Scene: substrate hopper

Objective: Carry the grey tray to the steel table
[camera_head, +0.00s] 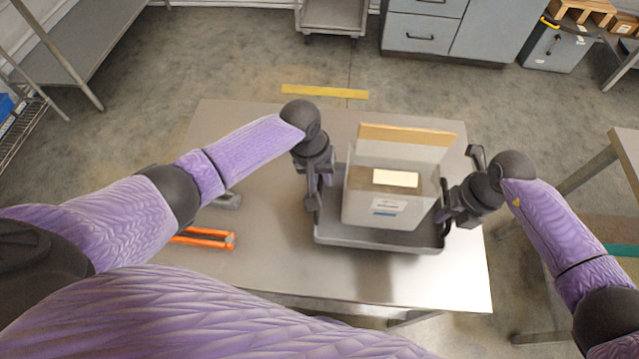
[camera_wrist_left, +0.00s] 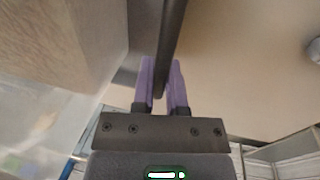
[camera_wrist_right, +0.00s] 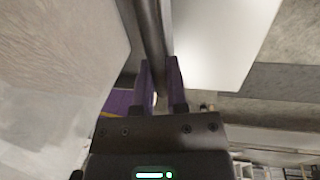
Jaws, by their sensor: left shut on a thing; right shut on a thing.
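The grey tray (camera_head: 378,240) is over the right part of the steel table (camera_head: 270,255). A translucent hopper box (camera_head: 385,210) with a label and a tan-edged lid panel stands in the tray. My left gripper (camera_head: 313,195) is shut on the tray's left rim; in the left wrist view the dark rim (camera_wrist_left: 168,50) runs between its fingers. My right gripper (camera_head: 447,213) is shut on the tray's right rim; that rim (camera_wrist_right: 152,40) shows between its fingers in the right wrist view. The tray looks about level. I cannot tell whether its underside touches the table.
An orange-handled tool (camera_head: 205,237) and a small grey object (camera_head: 228,201) lie on the table's left part. The table's front middle is clear. Another table (camera_head: 625,150) stands at the right, a shelf rack (camera_head: 75,45) at the left, and grey cabinets (camera_head: 450,30) at the back.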

